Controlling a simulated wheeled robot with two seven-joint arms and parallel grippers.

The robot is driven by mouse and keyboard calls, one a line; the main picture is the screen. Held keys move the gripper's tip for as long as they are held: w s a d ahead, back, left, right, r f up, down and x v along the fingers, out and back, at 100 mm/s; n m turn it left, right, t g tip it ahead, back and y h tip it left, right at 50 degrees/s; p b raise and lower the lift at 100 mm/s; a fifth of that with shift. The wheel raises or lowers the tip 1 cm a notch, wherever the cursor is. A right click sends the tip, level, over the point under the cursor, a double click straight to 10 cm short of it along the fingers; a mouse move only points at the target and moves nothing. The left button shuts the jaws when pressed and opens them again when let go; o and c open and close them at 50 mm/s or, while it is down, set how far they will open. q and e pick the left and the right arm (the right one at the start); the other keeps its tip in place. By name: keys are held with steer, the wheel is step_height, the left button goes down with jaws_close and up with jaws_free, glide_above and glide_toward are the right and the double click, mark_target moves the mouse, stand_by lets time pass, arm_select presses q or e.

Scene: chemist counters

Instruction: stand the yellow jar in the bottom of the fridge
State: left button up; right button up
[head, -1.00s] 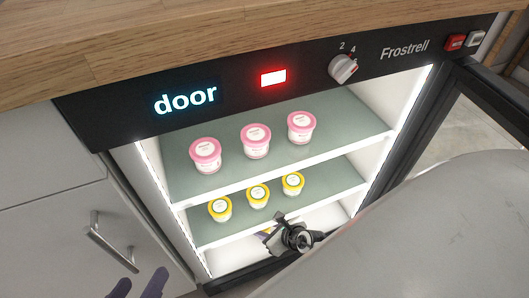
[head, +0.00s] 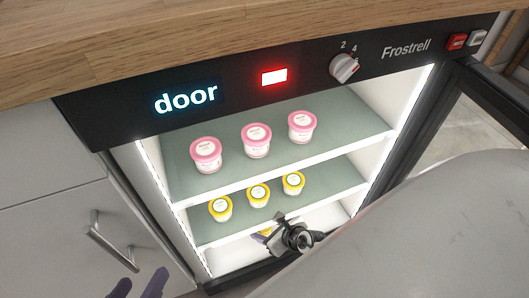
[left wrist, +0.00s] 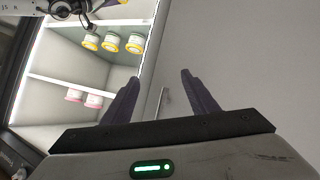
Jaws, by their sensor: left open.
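The open fridge (head: 152,180) has lit shelves. Three yellow-lidded jars (head: 258,194) stand in a row on its lower shelf; they also show in the left wrist view (left wrist: 112,42). My right gripper (head: 263,236) reaches into the bottom space below that shelf, at its front. A small yellow and purple patch shows beside it; its jaws and anything between them are mostly hidden by the wrist. My left gripper (head: 138,284) is open and empty, low at the left outside the fridge. Its two purple fingers stand wide apart in the left wrist view (left wrist: 160,95).
Three pink-lidded jars (head: 256,140) stand on the upper shelf. The fridge door (head: 488,98) is open to the right. A cabinet with a handle (head: 112,243) is at the left, and a wooden counter (head: 200,45) runs above. My right arm covers the lower right.

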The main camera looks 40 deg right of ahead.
steer(key=shift+s+d+r+p, duration=0.1)
steer(key=shift+s+r+p, duration=0.15)
steer(key=shift+r+p, duration=0.2)
steer(key=shift+s+r+p, duration=0.25)
steer(key=shift+r+p, duration=0.05)
steer(key=shift+r, duration=0.2)
arm_select(q)
steer(key=s+a+f+g+y+p, duration=0.1)
steer(key=a+f+y+p, duration=0.1)
steer(key=a+f+p, duration=0.2)
steer(key=shift+s+f+g+y+p, duration=0.15)
steer(key=shift+g+y+p, duration=0.2)
steer(key=shift+p, duration=0.6)
arm_select(e)
steer(key=v, duration=1)
steer(key=shift+s+r, duration=0.1)
steer(key=shift+s, duration=0.05)
